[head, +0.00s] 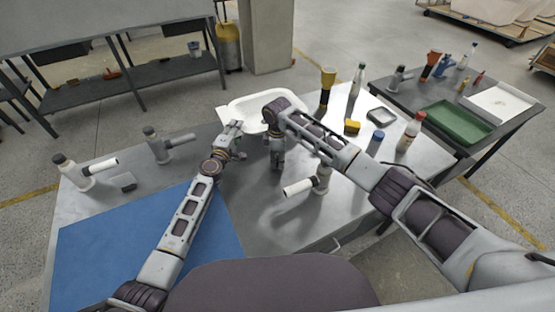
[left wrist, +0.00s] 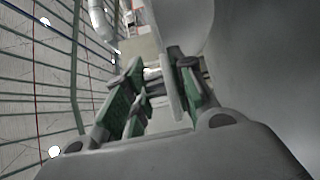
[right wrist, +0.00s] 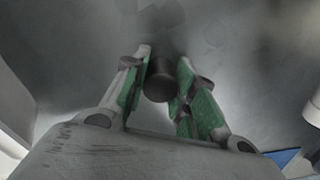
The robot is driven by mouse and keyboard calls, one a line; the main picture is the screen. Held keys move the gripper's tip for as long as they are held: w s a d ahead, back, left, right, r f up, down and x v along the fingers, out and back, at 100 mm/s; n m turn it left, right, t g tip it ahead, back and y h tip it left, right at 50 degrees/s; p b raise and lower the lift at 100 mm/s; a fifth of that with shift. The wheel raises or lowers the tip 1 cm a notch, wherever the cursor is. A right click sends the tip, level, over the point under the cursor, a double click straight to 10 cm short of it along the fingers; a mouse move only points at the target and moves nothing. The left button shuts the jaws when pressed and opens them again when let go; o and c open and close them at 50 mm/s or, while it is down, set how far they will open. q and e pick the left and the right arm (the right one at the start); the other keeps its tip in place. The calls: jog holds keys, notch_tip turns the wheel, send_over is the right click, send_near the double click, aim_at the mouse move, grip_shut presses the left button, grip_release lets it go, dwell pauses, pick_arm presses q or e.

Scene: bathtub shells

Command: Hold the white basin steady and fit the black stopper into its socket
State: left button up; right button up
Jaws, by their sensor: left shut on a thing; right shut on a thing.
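The white basin (head: 240,112) stands at the back of the metal table, partly hidden behind my right arm. My left gripper (head: 236,131) is at its near left edge; in the left wrist view it is shut on the white rim (left wrist: 171,88) between green finger pads. My right gripper (head: 277,164) points down in front of the basin. In the right wrist view it is shut on the black stopper (right wrist: 160,80), a dark cylinder between the fingers, above a grey surface. The socket is not visible in these frames.
A blue mat (head: 150,245) covers the front left. White-handled fixtures stand at left (head: 88,172) and near the middle (head: 305,184). A side table holds a green tray (head: 456,124).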

jog(key=shift+f, duration=0.1)
jog(key=o, duration=1)
jog(key=shift+r, duration=6.1)
jog(key=shift+o, duration=0.3)
